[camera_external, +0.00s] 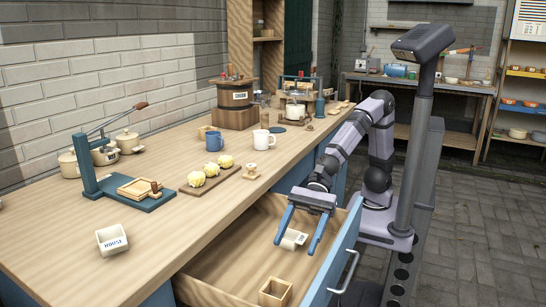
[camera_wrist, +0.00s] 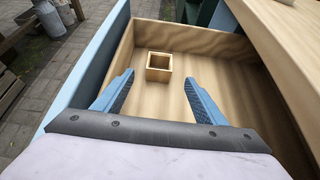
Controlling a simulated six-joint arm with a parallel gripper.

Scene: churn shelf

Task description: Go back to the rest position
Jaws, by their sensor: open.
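My gripper (camera_external: 295,248) is over the open drawer (camera_external: 215,275), with its two blue fingers spread and pointing down into it. In the wrist view the fingers (camera_wrist: 158,77) are apart with nothing between them. A small white labelled item (camera_external: 292,240) shows between the fingers in the external view; it does not show in the wrist view, and I cannot tell its depth from the fingers. A small open wooden box (camera_external: 275,292) stands in the drawer; it also shows in the wrist view (camera_wrist: 158,74), beyond the fingertips.
The drawer's blue front (camera_external: 335,262) with its handle stands pulled out. On the counter (camera_external: 165,235) are a white labelled dish (camera_external: 112,240), a blue-framed press (camera_external: 90,175), yellow lumps on a board (camera_external: 197,178), and mugs (camera_external: 213,141). Floor at the right is clear.

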